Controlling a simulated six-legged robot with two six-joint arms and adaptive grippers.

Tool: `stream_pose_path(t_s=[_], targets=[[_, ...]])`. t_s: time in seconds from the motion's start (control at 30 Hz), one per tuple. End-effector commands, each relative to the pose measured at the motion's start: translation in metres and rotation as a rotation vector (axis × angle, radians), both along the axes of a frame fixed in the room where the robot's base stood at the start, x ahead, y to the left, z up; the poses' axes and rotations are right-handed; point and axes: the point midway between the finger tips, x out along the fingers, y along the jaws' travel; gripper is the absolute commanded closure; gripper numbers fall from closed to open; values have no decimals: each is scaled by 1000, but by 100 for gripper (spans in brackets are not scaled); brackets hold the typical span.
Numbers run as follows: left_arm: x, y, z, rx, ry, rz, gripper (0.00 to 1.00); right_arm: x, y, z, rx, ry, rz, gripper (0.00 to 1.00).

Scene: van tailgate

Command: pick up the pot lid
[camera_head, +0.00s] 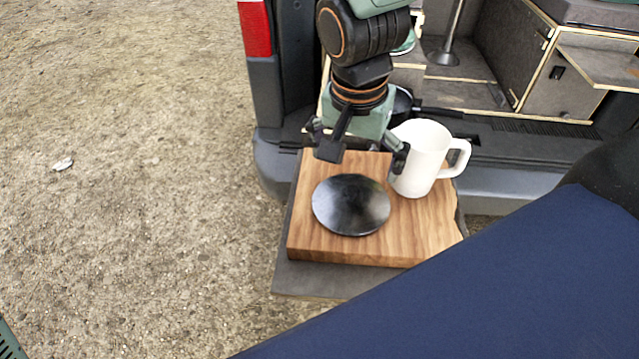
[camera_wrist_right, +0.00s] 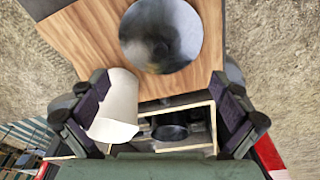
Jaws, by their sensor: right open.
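The pot lid (camera_head: 351,205) is a dark, shiny round disc lying flat on a wooden board. In the right wrist view the lid (camera_wrist_right: 161,36) lies at the top, beyond my fingertips. My right gripper (camera_head: 360,155) is open and empty, above the far edge of the board, just behind the lid and apart from it. Its two fingers show at either side in the right wrist view (camera_wrist_right: 160,100). Any knob on the lid cannot be made out. My left gripper is not in view.
A white mug (camera_head: 420,158) stands on the wooden board (camera_head: 312,240) right of the lid, very close to one finger. A dark pan (camera_head: 403,104) sits behind, in the van. A dark blue surface (camera_head: 500,290) fills the lower right. Open gravel lies left.

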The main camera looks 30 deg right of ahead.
Motion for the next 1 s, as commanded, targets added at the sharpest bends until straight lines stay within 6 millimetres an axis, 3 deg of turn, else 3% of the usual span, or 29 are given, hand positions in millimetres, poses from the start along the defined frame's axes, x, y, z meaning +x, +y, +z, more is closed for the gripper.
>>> stream_pose_path(t_s=[0.17,0.7,1.0], targets=[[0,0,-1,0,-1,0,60,-2,-2,-6,-1,5,-48,0],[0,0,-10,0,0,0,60,5,-2,-72,1,8,-42,0],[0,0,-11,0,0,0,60,6,-3,-79,2,4,-43,0]])
